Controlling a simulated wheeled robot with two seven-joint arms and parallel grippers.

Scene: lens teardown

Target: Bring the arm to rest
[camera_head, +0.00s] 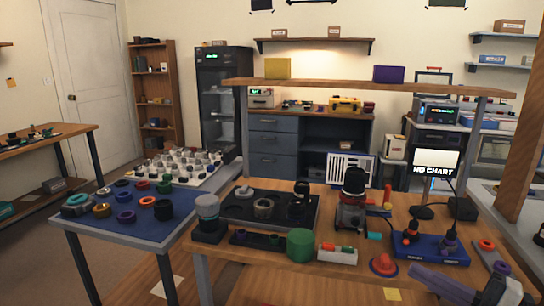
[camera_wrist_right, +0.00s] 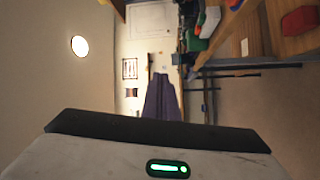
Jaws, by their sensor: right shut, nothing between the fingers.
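My right gripper (camera_head: 420,274) comes in at the bottom right of the head view, its purple fingers pointing left and shut. It hangs in front of the workbench's (camera_head: 250,275) near right part, with nothing held. In the right wrist view the shut fingers (camera_wrist_right: 160,80) show as a purple wedge in the middle, with nothing between them. My left gripper is in neither view.
A blue tray (camera_head: 432,250) lies on the bench behind the gripper. A red dome-shaped part (camera_head: 383,265) stands left of the fingers, and a yellow note (camera_head: 392,294) lies in front. Dark and blue mats (camera_head: 130,225) with lens parts lie farther left.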

